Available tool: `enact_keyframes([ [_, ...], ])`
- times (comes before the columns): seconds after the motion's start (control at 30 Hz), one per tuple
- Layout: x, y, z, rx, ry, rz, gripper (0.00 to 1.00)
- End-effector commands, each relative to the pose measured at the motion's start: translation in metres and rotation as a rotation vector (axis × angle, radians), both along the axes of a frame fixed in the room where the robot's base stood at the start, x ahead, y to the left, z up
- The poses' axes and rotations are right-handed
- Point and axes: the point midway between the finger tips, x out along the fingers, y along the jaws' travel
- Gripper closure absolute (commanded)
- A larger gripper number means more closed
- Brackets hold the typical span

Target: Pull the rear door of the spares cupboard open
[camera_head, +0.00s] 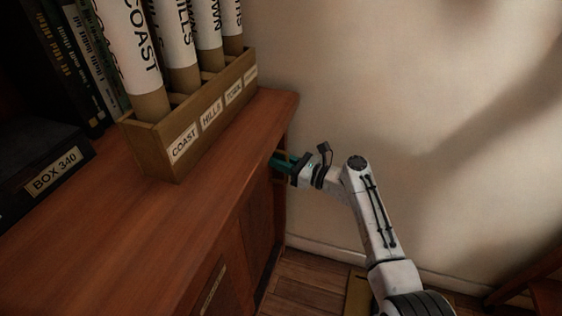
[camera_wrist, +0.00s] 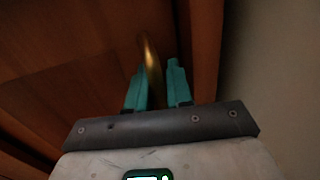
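The spares cupboard (camera_head: 225,195) is reddish-brown wood, along the left side of the head view. Its rear door (camera_head: 262,228) is on the front face near the wall and looks flush with it. My gripper (camera_head: 281,161) is at the far end of this face, just under the top's edge. In the wrist view, my gripper's teal fingers (camera_wrist: 156,85) stand close on either side of a brass handle (camera_wrist: 151,60) and look shut on it. The wooden door surface (camera_wrist: 85,60) lies behind the handle. In the head view my gripper hides the handle.
A wooden holder (camera_head: 200,125) with labelled map tubes stands on the cupboard top, beside a dark box (camera_head: 50,175) and several books. A pale wall (camera_head: 400,80) closes off the far side. Bare floor (camera_head: 305,280) shows in front of the cupboard. A wooden piece (camera_head: 535,290) stands at lower right.

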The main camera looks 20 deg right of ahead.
Motion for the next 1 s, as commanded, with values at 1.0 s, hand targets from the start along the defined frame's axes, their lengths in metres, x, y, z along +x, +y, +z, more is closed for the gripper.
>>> enact_keyframes([
  [1.0, -0.023, 0.016, 0.005, 0.002, 0.005, 0.001, 1.00],
])
